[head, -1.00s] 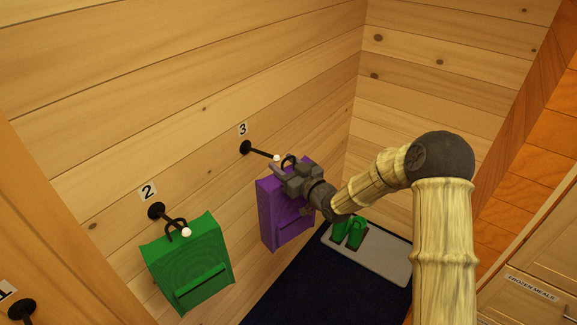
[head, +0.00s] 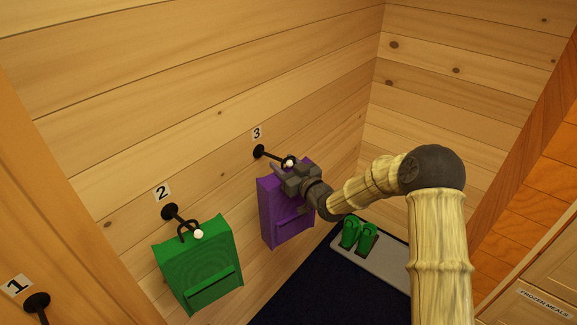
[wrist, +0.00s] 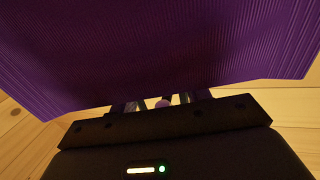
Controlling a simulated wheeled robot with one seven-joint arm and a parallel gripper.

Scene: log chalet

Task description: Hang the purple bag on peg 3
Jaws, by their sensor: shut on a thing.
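The purple bag (head: 284,213) hangs upright from my gripper (head: 285,171), close to the wall, and it fills the upper part of the wrist view (wrist: 165,55). My gripper is shut on the top of the bag. Peg 3 (head: 268,154) is a black peg with a white tip, under the label "3" (head: 257,133). Its tip shows at the bag's loop, just above my gripper. I cannot tell whether the loop is around the peg or only beside it.
A green bag (head: 203,265) hangs on peg 2 (head: 178,214), left of the purple bag. Peg 1 (head: 37,302) is bare at the lower left. Green shoes (head: 358,236) stand on a grey tray (head: 378,266) below. A cabinet (head: 535,275) stands at the right.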

